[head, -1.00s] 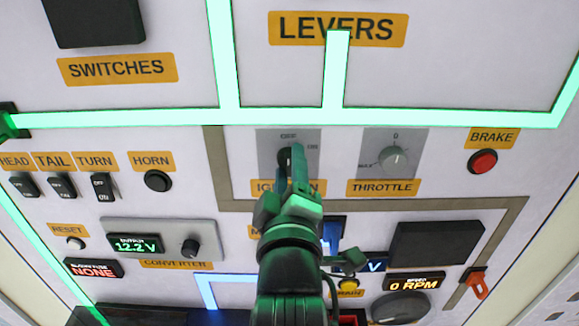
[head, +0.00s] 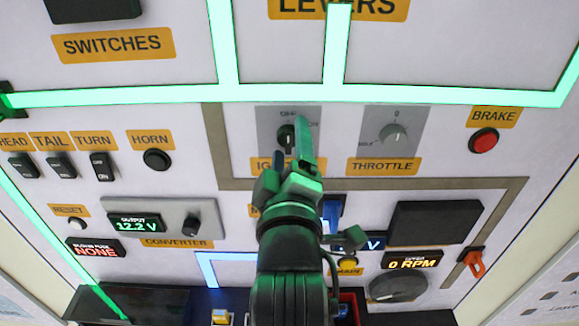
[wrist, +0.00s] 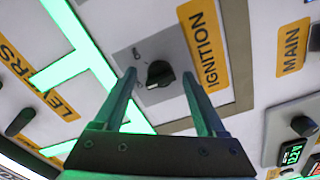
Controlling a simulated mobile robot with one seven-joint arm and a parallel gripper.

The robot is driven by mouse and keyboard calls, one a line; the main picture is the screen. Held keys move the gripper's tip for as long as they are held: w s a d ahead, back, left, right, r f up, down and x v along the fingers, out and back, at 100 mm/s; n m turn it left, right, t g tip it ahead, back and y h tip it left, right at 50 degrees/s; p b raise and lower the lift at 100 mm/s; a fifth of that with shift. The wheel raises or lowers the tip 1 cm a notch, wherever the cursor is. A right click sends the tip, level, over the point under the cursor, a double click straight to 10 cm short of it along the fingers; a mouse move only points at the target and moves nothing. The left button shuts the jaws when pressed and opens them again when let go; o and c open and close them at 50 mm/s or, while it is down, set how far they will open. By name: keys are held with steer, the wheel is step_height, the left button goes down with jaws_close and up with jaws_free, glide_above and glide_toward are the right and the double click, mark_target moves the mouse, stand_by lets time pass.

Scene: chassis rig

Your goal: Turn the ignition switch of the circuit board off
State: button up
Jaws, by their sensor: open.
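The ignition switch is a black rotary knob (wrist: 160,74) on a grey plate with a yellow IGNITION label (wrist: 204,46). In the wrist view it lies between and beyond the two fingers of my gripper (wrist: 158,82), which are spread apart and empty. I see no contact with the knob. In the head view the knob (head: 286,137) shows just left of my gripper (head: 300,140), which covers part of its plate and label. The OFF mark is above the knob there. The knob's exact pointing direction is hard to tell.
The throttle knob (head: 393,137) sits right of the ignition, with the red brake button (head: 483,141) further right. The horn button (head: 157,160) and several small switches are on the left. The converter panel (head: 160,222) is lower left. Glowing green strips run above the ignition.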

steer(key=s+p, duration=0.6)
steer(key=s, duration=0.6)
steer(key=shift+s, duration=0.3)
stand_by(0.3)
step_height(320, 180, up, 29)
steer(key=s+m+t+b, duration=0.2)
steer(key=m+t+b, duration=0.4)
steer(key=m+t, duration=0.3)
steer(key=m, duration=0.3)
steer(key=shift+b, duration=0.4)
